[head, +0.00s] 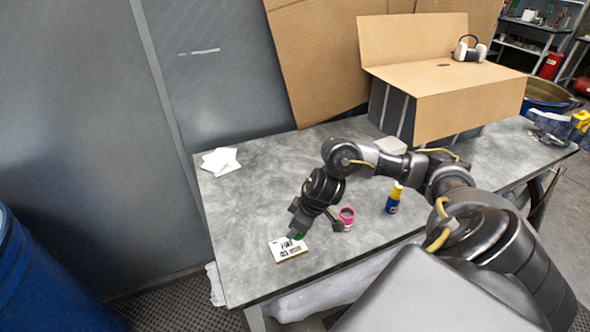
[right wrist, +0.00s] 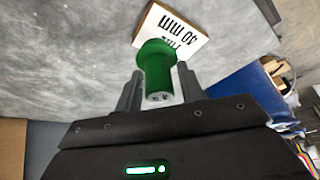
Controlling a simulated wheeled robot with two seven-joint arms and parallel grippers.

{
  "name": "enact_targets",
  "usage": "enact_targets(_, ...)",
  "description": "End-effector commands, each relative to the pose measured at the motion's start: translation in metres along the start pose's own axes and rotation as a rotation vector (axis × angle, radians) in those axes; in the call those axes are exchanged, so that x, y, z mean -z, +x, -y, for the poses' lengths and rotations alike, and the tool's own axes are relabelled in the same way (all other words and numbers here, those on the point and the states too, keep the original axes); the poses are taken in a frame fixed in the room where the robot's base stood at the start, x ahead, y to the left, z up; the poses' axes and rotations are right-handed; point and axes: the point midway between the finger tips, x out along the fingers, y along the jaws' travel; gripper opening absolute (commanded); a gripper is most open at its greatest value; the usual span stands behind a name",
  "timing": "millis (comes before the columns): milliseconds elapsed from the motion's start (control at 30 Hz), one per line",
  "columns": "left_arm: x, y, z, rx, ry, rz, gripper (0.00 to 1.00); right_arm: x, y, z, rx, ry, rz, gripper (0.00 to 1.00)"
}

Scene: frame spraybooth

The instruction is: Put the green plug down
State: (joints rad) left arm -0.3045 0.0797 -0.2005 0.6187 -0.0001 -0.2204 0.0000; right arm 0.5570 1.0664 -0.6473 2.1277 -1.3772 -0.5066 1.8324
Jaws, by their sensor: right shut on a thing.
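The green plug (right wrist: 157,72) is held between the fingers of my right gripper (right wrist: 160,88) in the right wrist view. In the head view only a small green part (head: 297,236) of it shows under my right gripper (head: 293,230). The plug is above or at a white card (head: 288,251) with black print on the table; I cannot tell whether it touches. The right wrist view shows the card's end (right wrist: 172,28) with "40 mm" on it, beyond the plug. My left gripper is not in view.
The grey table (head: 245,205) is mostly clear to the left. A pink-rimmed roll or cup (head: 347,214) and a blue bottle with yellow cap (head: 393,199) stand right of the gripper. White sheets (head: 220,161) lie at the back left. A large cardboard box (head: 440,90) is behind.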

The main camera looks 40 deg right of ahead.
Motion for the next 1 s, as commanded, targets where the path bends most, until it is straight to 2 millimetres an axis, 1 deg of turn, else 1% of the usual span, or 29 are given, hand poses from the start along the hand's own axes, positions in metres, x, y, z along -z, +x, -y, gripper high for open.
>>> enact_targets(100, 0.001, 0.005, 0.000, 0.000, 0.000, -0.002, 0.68, -0.006, 0.019, 0.001, 0.005, 0.003, 0.003, 0.12)
enact_targets(200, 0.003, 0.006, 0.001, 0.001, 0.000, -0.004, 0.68, -0.010, 0.029, 0.000, 0.002, 0.002, 0.002, 0.12)
enact_targets(600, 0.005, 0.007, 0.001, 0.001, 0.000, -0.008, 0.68, -0.011, 0.033, 0.000, 0.001, 0.000, -0.001, 0.11)
enact_targets(633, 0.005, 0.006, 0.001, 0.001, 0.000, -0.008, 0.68, -0.011, 0.034, 0.000, 0.001, 0.000, -0.001, 0.40)
enact_targets(700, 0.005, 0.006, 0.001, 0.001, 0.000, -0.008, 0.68, -0.011, 0.033, 0.000, 0.001, 0.000, -0.001, 0.49)
enact_targets(800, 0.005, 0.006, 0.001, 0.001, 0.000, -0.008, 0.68, -0.011, 0.033, 0.000, 0.001, 0.000, -0.001, 0.60)
enact_targets(1000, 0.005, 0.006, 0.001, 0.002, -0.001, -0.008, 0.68, -0.011, 0.033, 0.000, 0.001, 0.000, -0.001, 0.60)
